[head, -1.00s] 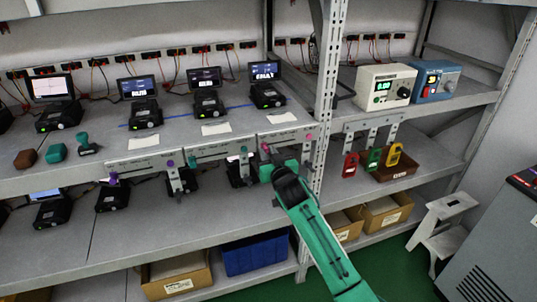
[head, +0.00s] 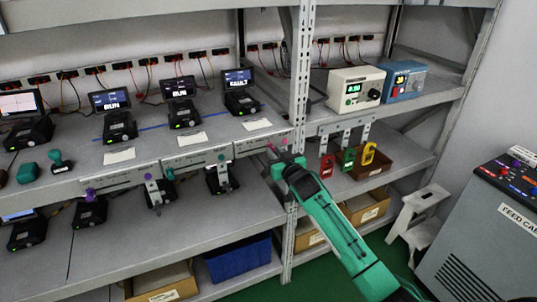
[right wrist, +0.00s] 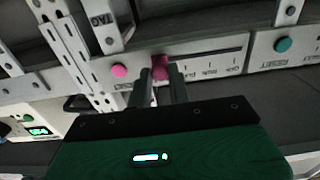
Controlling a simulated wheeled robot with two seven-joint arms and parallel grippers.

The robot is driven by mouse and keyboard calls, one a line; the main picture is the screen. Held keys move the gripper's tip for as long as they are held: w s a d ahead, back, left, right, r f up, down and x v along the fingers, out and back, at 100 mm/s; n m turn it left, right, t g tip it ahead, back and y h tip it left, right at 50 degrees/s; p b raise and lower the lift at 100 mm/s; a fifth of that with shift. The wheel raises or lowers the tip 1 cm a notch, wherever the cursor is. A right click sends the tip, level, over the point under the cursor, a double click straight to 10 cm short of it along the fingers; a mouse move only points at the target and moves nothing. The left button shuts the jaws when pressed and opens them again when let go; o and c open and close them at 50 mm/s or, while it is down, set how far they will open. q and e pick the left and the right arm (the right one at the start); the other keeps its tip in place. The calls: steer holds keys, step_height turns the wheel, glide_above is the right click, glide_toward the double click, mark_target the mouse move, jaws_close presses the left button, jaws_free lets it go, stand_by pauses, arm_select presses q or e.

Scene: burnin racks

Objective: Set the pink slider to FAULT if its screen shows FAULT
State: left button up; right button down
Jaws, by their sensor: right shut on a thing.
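The rightmost small screen (head: 238,78) in the head view reads FAULT. Below it, on the shelf edge, is a pale slider plate (head: 250,149). The pink slider (head: 269,148) is toward the plate's right end. In the right wrist view, the pink slider (right wrist: 160,67) sits at the left end of its dark slot, between the two fingers. My right gripper (right wrist: 162,76) is shut on it; this gripper also shows in the head view (head: 279,155). The fingers hide part of the plate's lettering. My left gripper is not in view.
A round pink button (right wrist: 119,71) is close beside the slider, left in the wrist view. A perforated rack post (head: 298,110) stands just right of my right gripper. Other screens (head: 110,99) read RUN. Red, green and yellow tags (head: 348,158) hang further right.

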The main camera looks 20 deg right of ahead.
steer(key=shift+d+r, duration=0.1)
steer(key=shift+d, duration=0.1)
steer(key=c, duration=1.6)
jaws_free()
steer(key=o, duration=0.3)
steer(key=shift+d, duration=0.15)
steer(key=shift+s, duration=0.1)
steer(key=shift+s+f, duration=0.2)
steer(key=shift+s, duration=0.15)
steer(key=s+b, duration=0.3)
steer(key=s, duration=1)
steer(key=shift+d, duration=0.2)
steer(key=shift+r, duration=0.1)
